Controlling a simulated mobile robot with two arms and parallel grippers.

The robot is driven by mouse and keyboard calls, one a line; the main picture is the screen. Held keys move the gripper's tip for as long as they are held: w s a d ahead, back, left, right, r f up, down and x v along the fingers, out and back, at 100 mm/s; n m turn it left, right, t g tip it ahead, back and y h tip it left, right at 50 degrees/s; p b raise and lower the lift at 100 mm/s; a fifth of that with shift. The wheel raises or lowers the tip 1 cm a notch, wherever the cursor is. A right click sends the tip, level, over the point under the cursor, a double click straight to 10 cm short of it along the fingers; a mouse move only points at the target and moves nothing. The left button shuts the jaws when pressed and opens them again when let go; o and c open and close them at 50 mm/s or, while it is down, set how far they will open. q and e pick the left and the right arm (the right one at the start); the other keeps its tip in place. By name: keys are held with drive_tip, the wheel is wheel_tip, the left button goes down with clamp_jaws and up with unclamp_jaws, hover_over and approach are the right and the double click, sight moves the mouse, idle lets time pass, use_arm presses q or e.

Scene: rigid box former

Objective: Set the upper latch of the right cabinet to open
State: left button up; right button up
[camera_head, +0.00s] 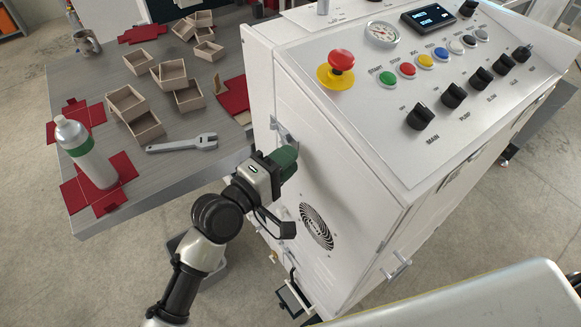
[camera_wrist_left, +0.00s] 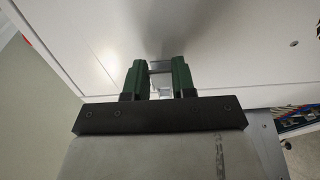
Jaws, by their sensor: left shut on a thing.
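The white cabinet (camera_head: 345,185) stands in the middle of the head view, its side panel facing my left arm. A small grey metal latch (camera_head: 281,131) shows at the upper left part of this panel, partly hidden by my gripper. My left gripper (camera_head: 287,160) is against the panel just below the visible part of the latch. In the left wrist view its green fingers (camera_wrist_left: 158,76) are shut on a metal piece of the latch (camera_wrist_left: 160,67), with the white panel close behind. Whether the latch is open or closed I cannot tell. My right gripper is out of view.
The sloped control panel (camera_head: 450,75) carries a red emergency button (camera_head: 341,61), coloured buttons and black knobs. A vent (camera_head: 316,226) and a bar handle (camera_head: 397,268) are lower on the cabinet. The grey table (camera_head: 165,170) at left holds small boxes, a wrench (camera_head: 182,143) and a bottle (camera_head: 86,152).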

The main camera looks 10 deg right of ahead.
use_arm(q)
drive_tip(key=w+a+m+g+y+b, duration=0.2)
drive_tip(key=w+m+g+b, duration=0.1)
drive_tip(key=m+g+b, duration=0.5)
drive_tip(key=w+a+m+g+y+b, duration=0.2)
drive_tip(key=m+g+b, duration=0.7)
drive_tip(key=g, duration=0.7)
drive_tip(key=shift+b+v, duration=1.1)
drive_tip(key=shift+b, duration=0.8)
drive_tip(key=shift+a+m+g+y, duration=0.1)
drive_tip(key=shift+m+g+y, duration=0.2)
drive_tip(key=o, duration=0.9)
